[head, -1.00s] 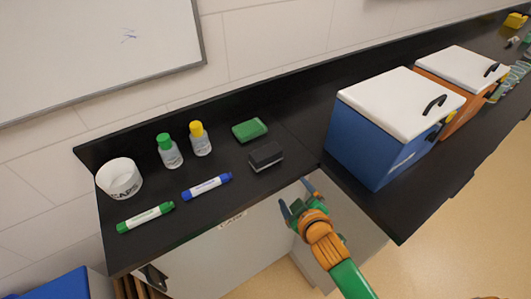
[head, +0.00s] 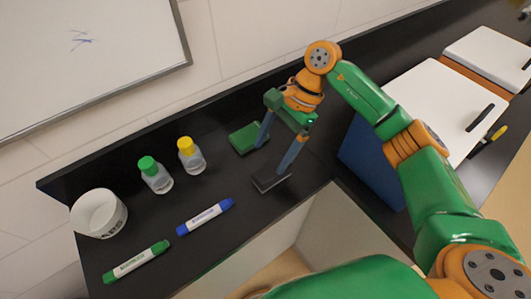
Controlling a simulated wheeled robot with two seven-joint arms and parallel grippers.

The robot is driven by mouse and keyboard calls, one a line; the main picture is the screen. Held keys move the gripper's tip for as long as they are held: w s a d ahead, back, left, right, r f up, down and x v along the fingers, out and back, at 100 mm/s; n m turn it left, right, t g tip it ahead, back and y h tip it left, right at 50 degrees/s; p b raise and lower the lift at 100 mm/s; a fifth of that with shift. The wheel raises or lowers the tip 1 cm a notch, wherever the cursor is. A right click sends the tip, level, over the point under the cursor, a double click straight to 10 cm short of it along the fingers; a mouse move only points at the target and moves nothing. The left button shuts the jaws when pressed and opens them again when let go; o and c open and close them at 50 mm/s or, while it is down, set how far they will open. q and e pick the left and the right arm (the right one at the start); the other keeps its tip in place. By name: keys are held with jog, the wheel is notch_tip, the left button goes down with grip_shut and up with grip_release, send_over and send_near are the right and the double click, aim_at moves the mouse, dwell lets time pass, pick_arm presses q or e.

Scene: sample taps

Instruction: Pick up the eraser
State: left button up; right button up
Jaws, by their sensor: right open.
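The eraser (head: 267,184), a dark block with a grey top, lies on the black counter near its front edge. My right gripper (head: 271,160) is above and at the eraser, pointing down. Its jaws are open and nothing is held. One finger's tip is at the eraser and covers part of it; the other finger comes down between the eraser and a green block (head: 242,139). I cannot tell whether the fingers touch the eraser. My left gripper is not in view.
Left on the counter (head: 215,245) are a white cup (head: 100,220), green-capped (head: 156,178) and yellow-capped (head: 191,158) bottles, and green (head: 137,262) and blue (head: 205,216) markers. A blue box (head: 370,165) with a white lid stands right of the eraser. The wall is behind.

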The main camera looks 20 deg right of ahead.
aim_at(272, 169)
jog(key=shift+d+h, duration=0.5)
jog(key=shift+d, duration=0.4)
jog(key=s+f+p, duration=0.1)
jog(key=a+f+p, duration=0.1)
jog(key=f+p, duration=0.1)
jog(key=shift+s+a, duration=0.2)
jog(key=shift+s, duration=0.15)
jog(key=x, duration=0.1)
jog(key=p+x, duration=0.1)
jog(key=x, duration=0.1)
jog(key=shift+w+d, duration=0.15)
jog(key=shift+w, duration=0.15)
jog(key=shift+w+f, duration=0.15)
jog(key=shift+f, duration=0.1)
jog(key=c, duration=0.9)
grip_shut()
jog(key=shift+r+b, duration=0.45)
jog(key=shift+b, duration=0.3)
jog(key=shift+r+b, duration=0.75)
jog(key=shift+b, duration=0.05)
jog(key=s+a+r+b, duration=0.2)
jog(key=s+r+b, duration=0.2)
jog(key=s+r, duration=0.6)
jog(key=s, duration=0.4)
jog(key=shift+a+r, duration=0.35)
jog(key=shift+a, duration=0.05)
